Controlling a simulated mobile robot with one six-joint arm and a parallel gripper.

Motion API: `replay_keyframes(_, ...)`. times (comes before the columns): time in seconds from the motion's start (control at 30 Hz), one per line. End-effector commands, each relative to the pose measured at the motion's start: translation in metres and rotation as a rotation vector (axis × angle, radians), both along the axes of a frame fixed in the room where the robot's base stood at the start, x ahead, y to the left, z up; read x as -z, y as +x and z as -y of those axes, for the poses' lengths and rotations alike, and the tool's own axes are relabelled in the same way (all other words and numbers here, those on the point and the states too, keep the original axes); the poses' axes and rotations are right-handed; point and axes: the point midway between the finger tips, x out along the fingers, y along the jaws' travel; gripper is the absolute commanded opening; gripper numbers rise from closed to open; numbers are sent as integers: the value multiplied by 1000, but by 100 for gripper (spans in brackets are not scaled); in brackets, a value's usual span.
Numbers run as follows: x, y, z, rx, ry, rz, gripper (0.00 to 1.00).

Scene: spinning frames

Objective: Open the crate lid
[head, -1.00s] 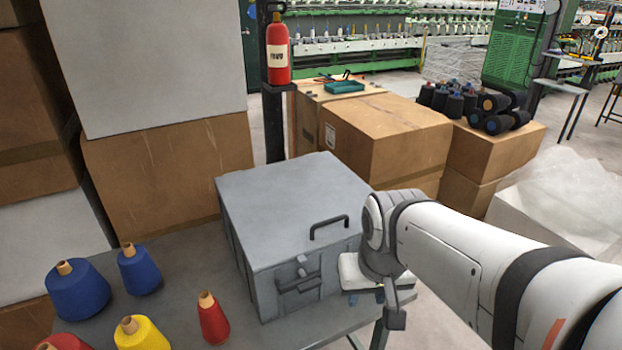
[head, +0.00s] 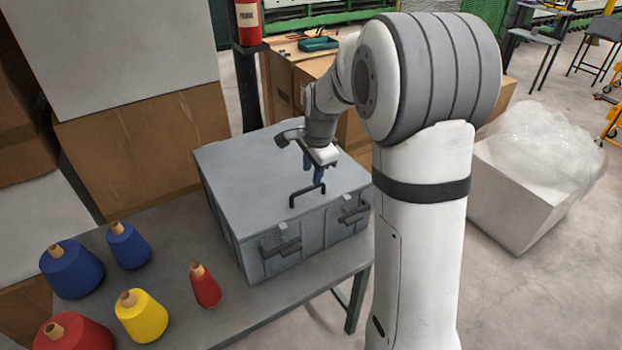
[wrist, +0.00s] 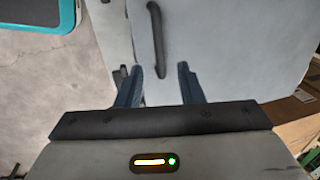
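The grey crate (head: 262,255) stands on a grey table, and its flat lid (head: 240,165) is down. A black bar handle (head: 307,194) stands up from the lid near its front edge; it also shows in the wrist view (wrist: 157,40). Latches (head: 283,248) sit on the crate's front. My gripper (head: 314,178) is above the lid, just behind the handle in the head view. Its blue fingers point down, spread apart and empty in the wrist view (wrist: 162,80). The handle lies ahead of the gap between them. I cannot tell whether a finger touches the handle.
Blue, yellow and red yarn cones (head: 142,315) stand on the table (head: 225,320) left of the crate. Cardboard boxes (head: 150,150) rise behind and left. A fire extinguisher (head: 248,22) is behind the crate. A white box (head: 515,200) with plastic wrap stands at right on open floor.

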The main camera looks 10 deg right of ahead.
Motion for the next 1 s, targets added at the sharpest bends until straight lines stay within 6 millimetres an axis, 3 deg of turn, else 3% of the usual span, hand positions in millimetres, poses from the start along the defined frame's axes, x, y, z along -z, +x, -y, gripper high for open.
replay_keyframes(0.3, 46, 8, -3, -2, 0, -3, 34)
replay_keyframes(0.7, 54, 9, -3, -2, -1, -1, 33)
replay_keyframes(1.0, 54, 9, -2, -1, 0, -1, 9)
